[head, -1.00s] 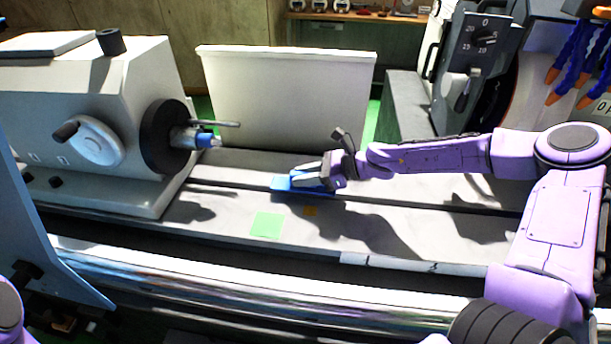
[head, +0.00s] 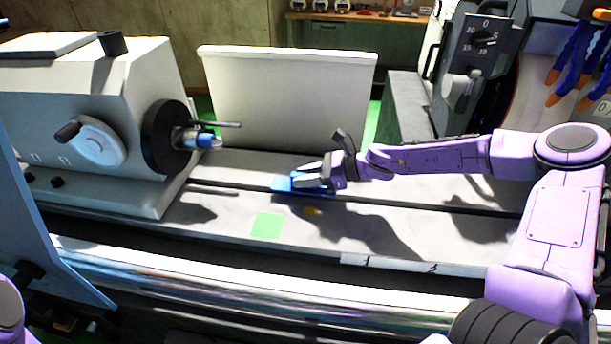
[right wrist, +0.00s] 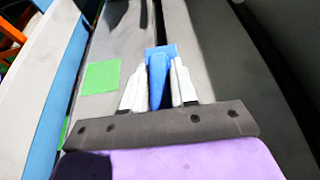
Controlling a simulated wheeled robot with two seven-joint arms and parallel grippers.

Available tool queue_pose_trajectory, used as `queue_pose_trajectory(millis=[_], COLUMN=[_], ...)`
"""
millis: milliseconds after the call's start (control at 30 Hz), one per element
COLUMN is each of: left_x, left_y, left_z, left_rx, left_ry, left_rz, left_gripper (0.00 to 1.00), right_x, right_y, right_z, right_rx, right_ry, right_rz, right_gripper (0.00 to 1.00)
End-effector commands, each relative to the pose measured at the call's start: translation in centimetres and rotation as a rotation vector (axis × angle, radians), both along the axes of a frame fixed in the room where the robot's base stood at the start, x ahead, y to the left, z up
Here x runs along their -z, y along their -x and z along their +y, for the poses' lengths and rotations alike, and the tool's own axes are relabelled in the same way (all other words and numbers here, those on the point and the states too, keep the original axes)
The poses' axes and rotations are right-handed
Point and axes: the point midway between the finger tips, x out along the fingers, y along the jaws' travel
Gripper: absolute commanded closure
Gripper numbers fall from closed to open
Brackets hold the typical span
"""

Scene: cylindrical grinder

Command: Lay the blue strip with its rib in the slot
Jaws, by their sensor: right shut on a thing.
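The blue strip (head: 283,184) is at the slot in the middle of the grey machine table in the head view. It also shows in the right wrist view (right wrist: 160,52), lined up with the dark slot (right wrist: 160,22) that runs on beyond its far end. My right gripper (head: 300,181) is shut on the strip, with a white finger on each side of it (right wrist: 158,88). The slot (head: 235,186) shows as a dark line to the left of the strip. The rib is hidden, so I cannot tell whether it sits in the slot. My left gripper is not in view.
A white panel (head: 290,100) stands behind. The table around the green square is clear.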

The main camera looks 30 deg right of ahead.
Motion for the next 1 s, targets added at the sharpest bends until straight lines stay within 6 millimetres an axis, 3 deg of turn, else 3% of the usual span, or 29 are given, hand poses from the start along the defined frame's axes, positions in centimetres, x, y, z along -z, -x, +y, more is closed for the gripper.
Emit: queue_pose_trajectory(millis=[933, 967, 1000], left_x=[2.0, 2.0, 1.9], left_y=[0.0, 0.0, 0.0], left_z=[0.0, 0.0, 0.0], left_rx=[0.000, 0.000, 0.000], left_ry=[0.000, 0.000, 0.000], left_rz=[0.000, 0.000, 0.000], left_gripper=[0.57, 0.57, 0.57], right_x=[2.5, 2.4, 2.3], right_y=[0.0, 0.0, 0.0], right_z=[0.0, 0.0, 0.0], right_rx=[0.000, 0.000, 0.000], right_ry=[-0.001, -0.001, -0.001], right_rz=[-0.001, -0.001, -0.001], right_gripper=[1.00, 0.70, 0.56])
